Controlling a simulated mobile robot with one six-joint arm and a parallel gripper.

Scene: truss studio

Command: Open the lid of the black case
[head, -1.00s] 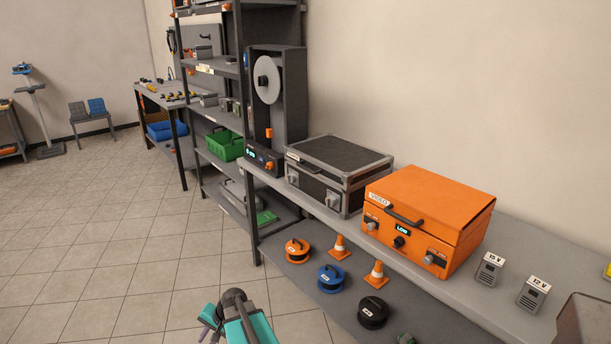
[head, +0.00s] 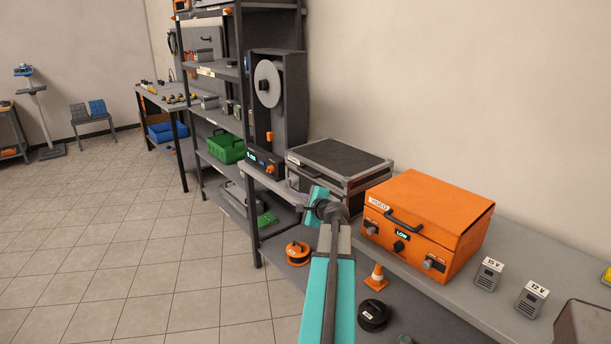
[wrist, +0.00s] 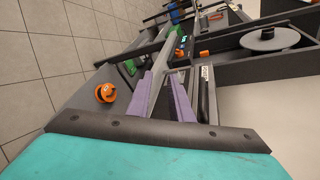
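The black case (head: 340,157) with grey metal edging stands on the long grey worktop, its lid shut. The case's dark front (wrist: 208,100) lies close to the right of the fingers there. I cannot tell whether a finger touches it.
An orange case (head: 430,220) marked VIDEO stands right of the black case. A tape-reel machine (head: 276,110) stands to its left. Small grey boxes (head: 487,274) sit farther right. Below, the shelf holds an orange reel (head: 298,253), a cone (head: 376,278) and a black reel (head: 373,313).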

